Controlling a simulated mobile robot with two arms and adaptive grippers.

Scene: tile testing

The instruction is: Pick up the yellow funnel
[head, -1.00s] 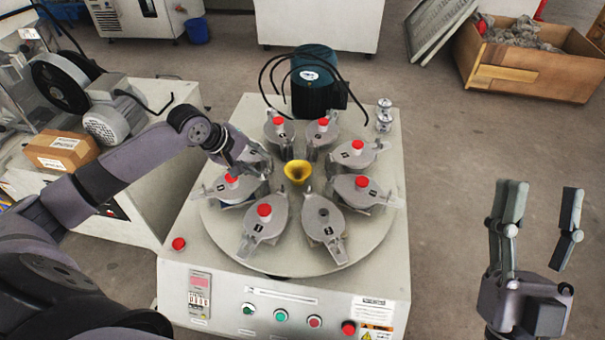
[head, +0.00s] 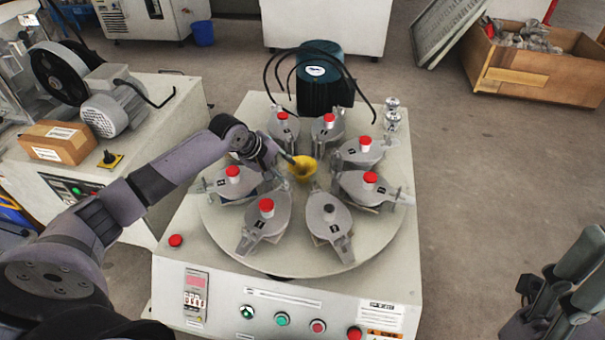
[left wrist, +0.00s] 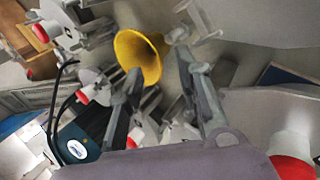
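The yellow funnel (head: 303,171) stands at the centre of the round turntable, wide mouth up, among the grey jars. My left gripper (head: 290,160) has its fingers at the funnel's upper left side in the head view. In the left wrist view the funnel (left wrist: 139,58) shows beyond and partly behind one finger, and the two fingers (left wrist: 160,85) are spread apart. I cannot tell whether a finger touches the funnel. My right gripper (head: 565,285) is at the lower right, away from the machine, with its fingers apart and nothing between them.
Grey lidded jars, most with red knobs (head: 370,178), ring the funnel closely on the turntable (head: 285,262). A dark green motor (head: 322,90) with black hoses stands behind. A cardboard box (head: 57,142) sits on the left bench. Open floor lies to the right.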

